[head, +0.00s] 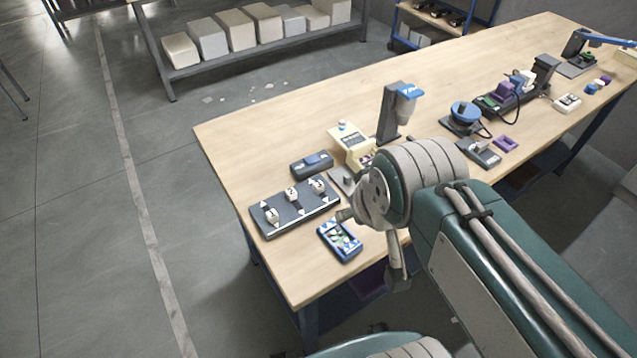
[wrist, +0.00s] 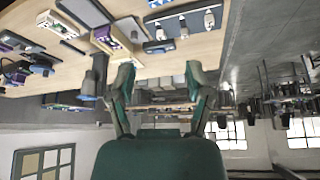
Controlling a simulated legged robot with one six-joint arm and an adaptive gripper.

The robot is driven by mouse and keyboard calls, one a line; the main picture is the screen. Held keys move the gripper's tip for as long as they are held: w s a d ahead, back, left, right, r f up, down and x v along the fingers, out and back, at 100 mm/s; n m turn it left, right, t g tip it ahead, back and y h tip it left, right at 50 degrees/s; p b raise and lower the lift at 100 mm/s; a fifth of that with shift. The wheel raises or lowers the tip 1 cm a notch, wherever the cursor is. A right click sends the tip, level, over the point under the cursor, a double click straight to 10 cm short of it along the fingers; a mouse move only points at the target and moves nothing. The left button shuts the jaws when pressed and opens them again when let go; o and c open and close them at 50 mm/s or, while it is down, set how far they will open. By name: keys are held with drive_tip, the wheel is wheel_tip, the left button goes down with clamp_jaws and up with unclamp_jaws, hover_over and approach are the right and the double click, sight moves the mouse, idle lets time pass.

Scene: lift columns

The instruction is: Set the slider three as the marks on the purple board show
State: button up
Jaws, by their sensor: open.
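A dark slider panel (head: 296,209) lies near the left end of the bench, with three light knobs numbered 1, 2 and 3. Slider three (head: 318,187) is the rightmost knob, near the far edge of its slot. The panel also shows upside down at the top of the wrist view (wrist: 187,20). My gripper (wrist: 160,78) is open and empty, with its two fingers apart. In the head view it hangs to the right of the panel, touching nothing that I can make out. I cannot pick out a purple board with readable marks.
A dark box with a blue top (head: 312,164), a cream device (head: 352,147) and a grey post with a blue-topped head (head: 391,113) stand behind. A purple frame (head: 507,143) lies farther right.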

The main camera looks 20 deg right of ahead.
drive_tip(key=n+g, duration=0.3)
drive_tip(key=g, duration=0.3)
hover_over(318, 184)
wheel_tip(318, 184, down, 9)
wheel_tip(318, 184, down, 11)
drive_tip(key=shift+r, duration=0.1)
